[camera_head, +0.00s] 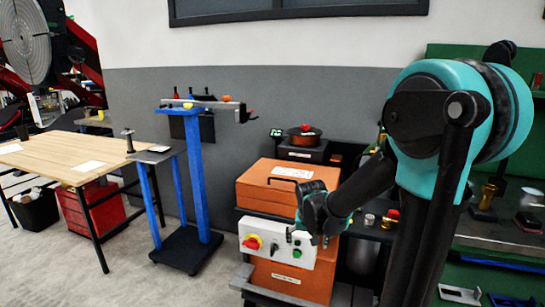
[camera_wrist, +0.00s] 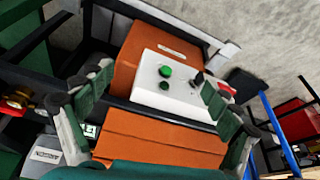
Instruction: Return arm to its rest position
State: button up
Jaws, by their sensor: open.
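My arm (camera_head: 440,130) is teal and black and reaches down from the right of the head view. My gripper (camera_head: 306,239) is in front of the right part of a white control panel (camera_head: 262,228), and its small fingers partly overlap the panel. In the wrist view, the two fingers of my gripper (camera_wrist: 152,96) are spread wide apart with nothing between them. The panel (camera_wrist: 180,92) shows beyond them with a green button (camera_wrist: 166,71), a dark button and a dark switch (camera_wrist: 197,79). Whether a finger touches the panel cannot be told.
An orange cabinet (camera_head: 262,187) stands behind the panel. A blue stand (camera_head: 195,180) and a wooden table (camera_head: 70,155) are to the left. A dark shelf with a red-topped item (camera_head: 391,217) and a green workbench (camera_head: 505,240) are to the right. Floor is open at lower left.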

jog(key=s+d+f, duration=0.1)
jog(key=s+d, duration=0.2)
jog(key=s, duration=0.5)
jog(key=s+d+f+n, duration=0.1)
jog(key=s+d, duration=0.3)
jog(key=s, duration=0.4)
jog(key=shift+s+d+f+n+y, duration=0.15)
jog(key=shift+s+f+n+y, duration=0.15)
jog(key=shift+f, duration=0.25)
